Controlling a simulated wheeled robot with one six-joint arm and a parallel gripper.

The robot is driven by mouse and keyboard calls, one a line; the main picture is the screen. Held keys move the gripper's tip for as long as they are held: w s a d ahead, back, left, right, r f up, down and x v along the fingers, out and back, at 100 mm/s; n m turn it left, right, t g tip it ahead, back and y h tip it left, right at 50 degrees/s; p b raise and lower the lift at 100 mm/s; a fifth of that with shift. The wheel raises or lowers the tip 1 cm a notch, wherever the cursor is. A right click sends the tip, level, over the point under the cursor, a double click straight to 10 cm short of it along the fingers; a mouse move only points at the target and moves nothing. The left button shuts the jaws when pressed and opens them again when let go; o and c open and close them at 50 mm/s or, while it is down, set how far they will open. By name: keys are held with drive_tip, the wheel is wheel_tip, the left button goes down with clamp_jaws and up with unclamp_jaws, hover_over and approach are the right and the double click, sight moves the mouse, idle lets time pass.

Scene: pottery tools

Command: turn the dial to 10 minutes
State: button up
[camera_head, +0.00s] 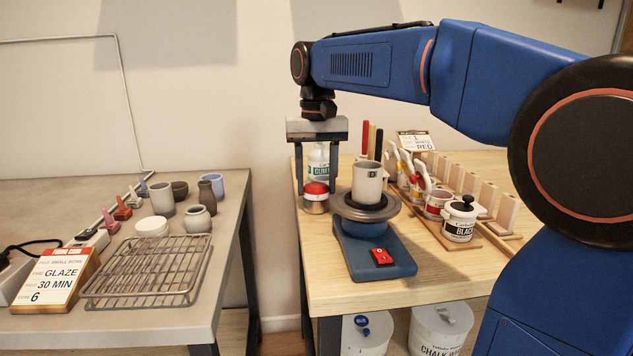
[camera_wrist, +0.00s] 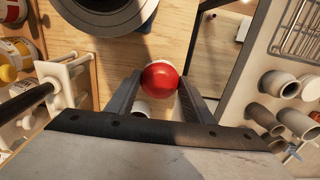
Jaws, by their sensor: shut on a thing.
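A small round timer (camera_head: 316,204) with a red domed dial, a pale band and a metal-looking base stands near the left edge of the wooden table. My gripper (camera_head: 316,186) points straight down over it, with one finger on each side of the red dial. In the wrist view the red dial (camera_wrist: 160,75) sits between the two fingertips, which are shut on it. The band's marks are too small to read, so I cannot tell the dial's setting.
A blue pottery wheel (camera_head: 374,258) with a grey cup (camera_head: 367,183) on it stands just right of the timer. A bottle (camera_head: 318,160) stands behind. Glaze jars (camera_head: 460,219) are further right. A gap separates the grey table (camera_head: 225,262) at left.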

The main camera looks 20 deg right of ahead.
sight(317, 185)
drive_tip(key=o, duration=1.1)
wheel_tip(317, 185, up, 17)
drive_tip(key=shift+r, duration=0.2)
idle(0.3)
